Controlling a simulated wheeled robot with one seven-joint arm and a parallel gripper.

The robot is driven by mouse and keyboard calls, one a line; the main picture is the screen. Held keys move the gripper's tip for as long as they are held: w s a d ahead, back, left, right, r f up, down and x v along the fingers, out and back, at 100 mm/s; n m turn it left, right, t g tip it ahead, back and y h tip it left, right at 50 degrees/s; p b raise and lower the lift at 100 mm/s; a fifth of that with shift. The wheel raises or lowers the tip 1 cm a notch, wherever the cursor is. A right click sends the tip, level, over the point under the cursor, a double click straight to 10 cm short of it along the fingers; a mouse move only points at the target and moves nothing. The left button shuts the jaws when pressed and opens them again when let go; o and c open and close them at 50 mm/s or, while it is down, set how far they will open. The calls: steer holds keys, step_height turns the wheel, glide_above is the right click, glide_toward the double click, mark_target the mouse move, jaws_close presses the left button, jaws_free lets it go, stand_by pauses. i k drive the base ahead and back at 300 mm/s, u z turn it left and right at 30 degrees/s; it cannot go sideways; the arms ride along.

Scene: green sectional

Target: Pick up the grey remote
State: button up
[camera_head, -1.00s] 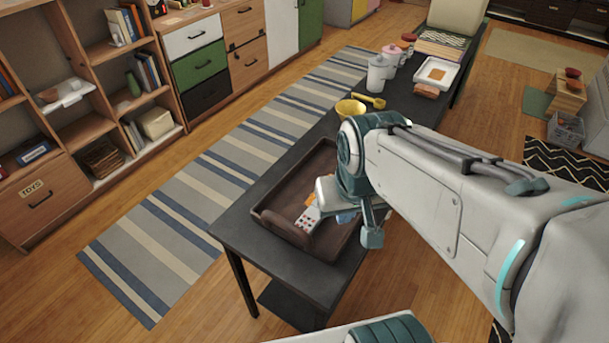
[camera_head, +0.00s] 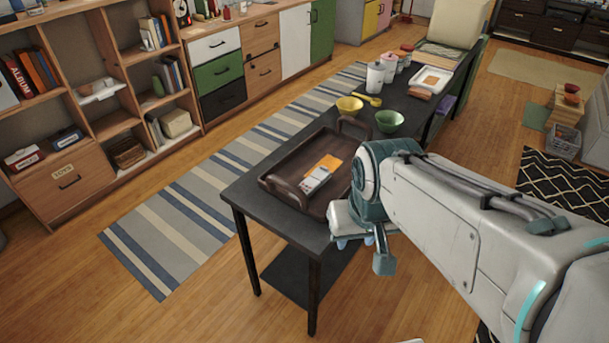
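The grey remote (camera_head: 315,181) lies in a brown wooden tray (camera_head: 284,201) on a long dark table (camera_head: 241,193). It rests beside or partly on an orange card-like item (camera_head: 328,163). My gripper (camera_head: 361,243) is at the tray's near right corner, to the right of and nearer than the remote. It looks apart from the remote. One teal finger hangs down at its right; the rest is mostly hidden by my wrist, so its opening does not show clearly.
A yellow bowl (camera_head: 349,107), a yellow spoon (camera_head: 370,99) and a green bowl (camera_head: 389,121) stand behind the tray. White canisters (camera_head: 375,78) and a white tray (camera_head: 431,79) are farther back. The tray has raised handles. Floor left of the table is clear.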

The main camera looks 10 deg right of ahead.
mark_target(310, 185)
steer(key=z, duration=0.3)
steer(key=k, duration=0.2)
steer(key=u, duration=0.95)
steer(key=i, duration=0.9)
steer(key=z, duration=0.4)
